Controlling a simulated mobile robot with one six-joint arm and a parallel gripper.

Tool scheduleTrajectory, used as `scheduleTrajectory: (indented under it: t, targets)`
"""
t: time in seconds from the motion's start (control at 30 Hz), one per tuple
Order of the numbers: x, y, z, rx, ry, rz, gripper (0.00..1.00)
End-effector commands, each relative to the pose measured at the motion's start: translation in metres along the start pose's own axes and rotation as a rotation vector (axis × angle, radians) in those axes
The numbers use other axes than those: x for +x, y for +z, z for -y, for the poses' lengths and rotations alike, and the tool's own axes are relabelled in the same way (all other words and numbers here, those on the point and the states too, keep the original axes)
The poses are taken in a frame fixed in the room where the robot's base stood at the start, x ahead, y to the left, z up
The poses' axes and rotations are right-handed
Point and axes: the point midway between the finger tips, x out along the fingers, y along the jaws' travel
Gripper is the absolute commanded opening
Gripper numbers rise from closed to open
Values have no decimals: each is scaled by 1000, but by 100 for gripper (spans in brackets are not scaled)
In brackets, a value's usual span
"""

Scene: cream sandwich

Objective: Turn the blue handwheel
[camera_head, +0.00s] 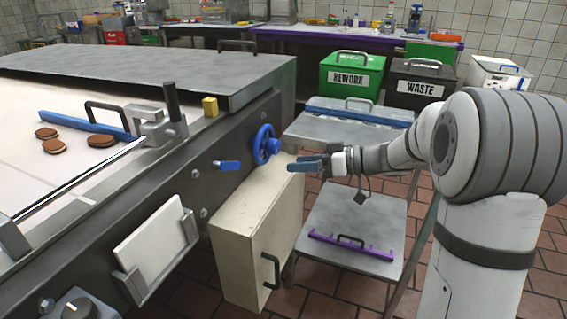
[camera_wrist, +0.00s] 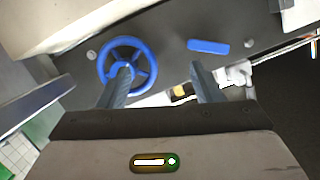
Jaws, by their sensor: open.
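The blue handwheel (camera_head: 265,145) is mounted on the dark side panel of the machine, near its right end, in the head view. A small blue lever (camera_head: 228,165) sits to its left on the same panel. My gripper (camera_head: 306,163) is just to the right of the wheel in the head view, with its fingers pointing left towards the panel. In the wrist view the handwheel (camera_wrist: 141,57) shows its rim and spokes, and one fingertip of my gripper (camera_wrist: 161,75) overlaps it in the picture. The fingers are apart with nothing between them. Contact with the wheel cannot be told.
A cream box with a black handle (camera_head: 240,230) stands below the wheel. A grey cart (camera_head: 350,133) is behind my gripper. A green rework bin (camera_head: 350,77) and a black waste bin (camera_head: 422,85) stand farther back. Brown sandwich cookies (camera_head: 58,146) lie on the machine's belt.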

Motion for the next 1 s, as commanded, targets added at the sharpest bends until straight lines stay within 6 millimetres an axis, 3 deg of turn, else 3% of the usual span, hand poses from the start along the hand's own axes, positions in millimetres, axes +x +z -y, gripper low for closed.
scheduleTrajectory:
  t: [0.03, 0.1, 0.23, 0.37, 0.73, 1.0]
  targets:
    - [3, 7, -21, -55, 8, -65, 59]
    - [2, 1, -39, -135, 26, -144, 59]
    - [0, -6, -58, -225, 56, -229, 59]
    - [7, -11, -62, -254, 65, -253, 59]
    - [62, -25, -63, -253, 63, -250, 59]
    - [75, -30, -63, -252, 65, -250, 59]
